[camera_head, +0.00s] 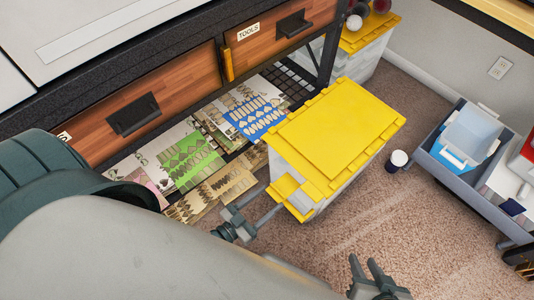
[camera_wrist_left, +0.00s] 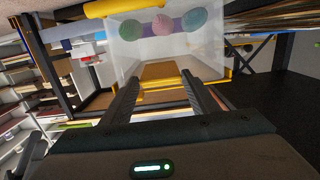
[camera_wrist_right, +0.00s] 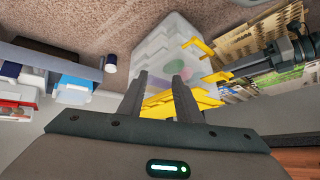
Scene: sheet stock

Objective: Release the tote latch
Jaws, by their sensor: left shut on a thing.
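The tote (camera_head: 345,172) is a translucent box with a yellow lid (camera_head: 330,125), standing on the carpet in front of the bench. Its yellow latch (camera_head: 285,187) is on the end facing me. My left gripper (camera_head: 262,203) is at this latch, its fingers on either side and shut on it. The right wrist view also shows the left gripper (camera_wrist_right: 232,70) against the yellow latch part. In the left wrist view the tote wall (camera_wrist_left: 125,50) lies beyond the fingers, with coloured balls inside. My right gripper (camera_head: 365,265) is open and empty, apart from the tote on its near side.
Patterned sheets (camera_head: 190,160) lie on the low shelf left of the tote. A dark cup (camera_head: 396,160) stands on the carpet right of it. A grey cart (camera_head: 455,175) holds a blue bin. Another yellow-lidded tote (camera_head: 362,60) stands behind. Carpet on the near right is clear.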

